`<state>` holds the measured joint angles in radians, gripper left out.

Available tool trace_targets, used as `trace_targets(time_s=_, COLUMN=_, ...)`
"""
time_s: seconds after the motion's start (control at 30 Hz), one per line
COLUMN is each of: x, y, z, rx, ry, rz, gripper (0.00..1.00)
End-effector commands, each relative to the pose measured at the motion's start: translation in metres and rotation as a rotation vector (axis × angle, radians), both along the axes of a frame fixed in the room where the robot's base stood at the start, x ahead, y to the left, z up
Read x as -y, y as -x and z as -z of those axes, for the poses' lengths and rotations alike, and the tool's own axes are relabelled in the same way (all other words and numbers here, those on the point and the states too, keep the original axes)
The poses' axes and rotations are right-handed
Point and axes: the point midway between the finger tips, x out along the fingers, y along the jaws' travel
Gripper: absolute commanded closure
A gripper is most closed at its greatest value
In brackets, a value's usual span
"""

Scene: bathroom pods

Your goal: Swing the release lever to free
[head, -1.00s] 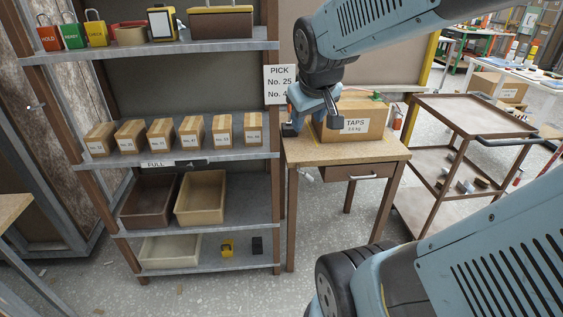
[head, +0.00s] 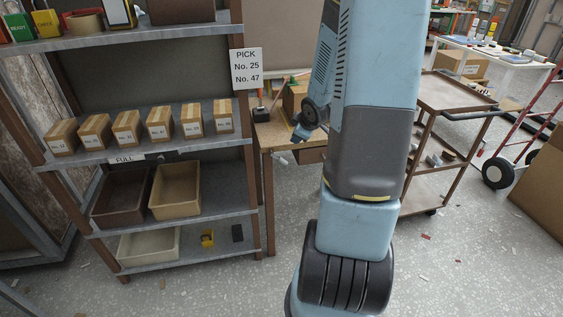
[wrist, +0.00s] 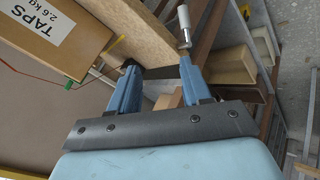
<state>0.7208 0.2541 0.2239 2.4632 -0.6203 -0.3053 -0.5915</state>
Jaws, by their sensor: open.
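A small lever with a pale cylindrical grip (wrist: 184,17) and a thin metal stem shows by the wooden table edge in the wrist view; I take it for the release lever. In the head view a small pale piece (head: 281,161) under the table's front left corner may be the same lever. My gripper (wrist: 160,64) is open, with two blue fingers apart and nothing clearly held between them. The lever grip lies beyond the right fingertip; I cannot tell whether they touch. In the head view my gripper (head: 297,135) is partly hidden at the table's front edge.
The TAPS carton (wrist: 48,28) sits on the wooden table (head: 268,133), largely hidden by my arm in the head view. A shelf rack (head: 200,146) with small cartons and bins stands left. A brown trolley (head: 455,95) stands right. The front floor is clear except for scraps.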

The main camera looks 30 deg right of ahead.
Motion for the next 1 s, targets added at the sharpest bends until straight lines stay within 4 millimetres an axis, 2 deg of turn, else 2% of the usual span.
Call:
trace_targets(time_s=0.03, x=0.006, y=0.000, z=0.017, rx=0.006, ry=-0.013, rz=-0.023, gripper=0.52)
trace_targets(time_s=0.2, x=0.017, y=-0.001, z=0.058, rx=0.068, ry=-0.046, rz=-0.113, gripper=0.52)
trace_targets(time_s=0.5, x=0.024, y=0.009, z=0.117, rx=0.248, ry=-0.135, rz=-0.226, gripper=0.52)
trace_targets(time_s=0.7, x=0.023, y=0.020, z=0.140, rx=0.399, ry=-0.189, rz=-0.256, gripper=0.52)
trace_targets(time_s=1.0, x=0.023, y=0.028, z=0.148, rx=0.525, ry=-0.219, rz=-0.260, gripper=0.52)
